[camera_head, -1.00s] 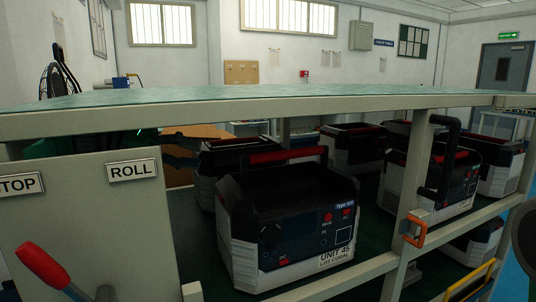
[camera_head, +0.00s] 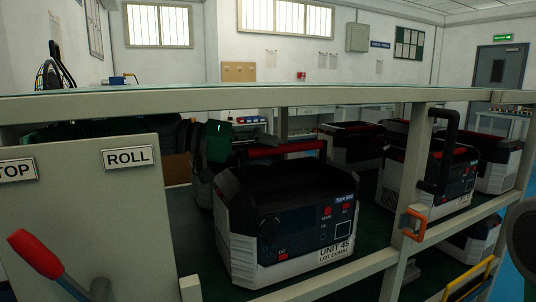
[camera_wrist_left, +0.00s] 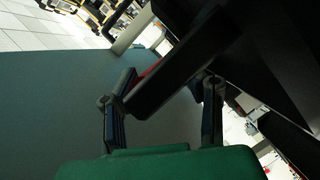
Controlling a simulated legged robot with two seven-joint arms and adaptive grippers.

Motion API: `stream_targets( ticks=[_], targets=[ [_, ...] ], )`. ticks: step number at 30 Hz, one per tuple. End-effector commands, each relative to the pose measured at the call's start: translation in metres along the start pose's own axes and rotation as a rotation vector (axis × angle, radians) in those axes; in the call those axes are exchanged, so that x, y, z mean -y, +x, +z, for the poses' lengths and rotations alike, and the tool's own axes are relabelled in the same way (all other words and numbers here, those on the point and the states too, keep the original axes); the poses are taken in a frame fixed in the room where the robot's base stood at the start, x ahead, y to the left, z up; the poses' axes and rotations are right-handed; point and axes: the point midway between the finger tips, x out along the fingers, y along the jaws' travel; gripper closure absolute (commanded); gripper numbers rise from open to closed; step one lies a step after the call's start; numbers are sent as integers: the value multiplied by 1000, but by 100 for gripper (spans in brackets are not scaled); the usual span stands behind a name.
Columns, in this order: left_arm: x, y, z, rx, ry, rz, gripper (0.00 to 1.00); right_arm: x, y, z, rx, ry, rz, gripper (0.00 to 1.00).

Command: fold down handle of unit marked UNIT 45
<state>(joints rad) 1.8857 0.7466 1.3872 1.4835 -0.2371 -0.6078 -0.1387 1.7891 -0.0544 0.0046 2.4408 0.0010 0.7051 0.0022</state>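UNIT 45 (camera_head: 290,225) is a black and white box with a dark front panel, standing on the rack shelf. Its handle (camera_head: 285,150), black with a red grip, stands raised above the box. My left gripper (camera_head: 241,155), with a green body, is at the left end of this handle, and its fingers are partly hidden there. In the left wrist view the fingers of my left gripper (camera_wrist_left: 168,88) are apart. A black bar with a red part, seemingly the handle (camera_wrist_left: 180,72), crosses between them; contact cannot be told. My right gripper is not in view.
The rack's top beam (camera_head: 300,97) runs close above the handle. A rack post (camera_head: 408,200) and an orange clip (camera_head: 413,226) stand to the right. A panel marked ROLL (camera_head: 128,157) and a red-knobbed lever (camera_head: 37,254) are at left. Other units (camera_head: 352,147) stand behind.

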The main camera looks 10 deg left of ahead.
Motion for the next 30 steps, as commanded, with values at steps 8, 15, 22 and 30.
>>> stream_targets(
  ticks=[8,15,22,30],
  targets=[
    [0,6,0,1,1,0,61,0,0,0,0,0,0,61],
    [0,6,0,1,0,-1,100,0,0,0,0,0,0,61],
    [-2,6,2,2,37,-16,100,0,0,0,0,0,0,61],
    [-2,8,7,2,114,-50,100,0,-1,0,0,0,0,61]
  ],
)
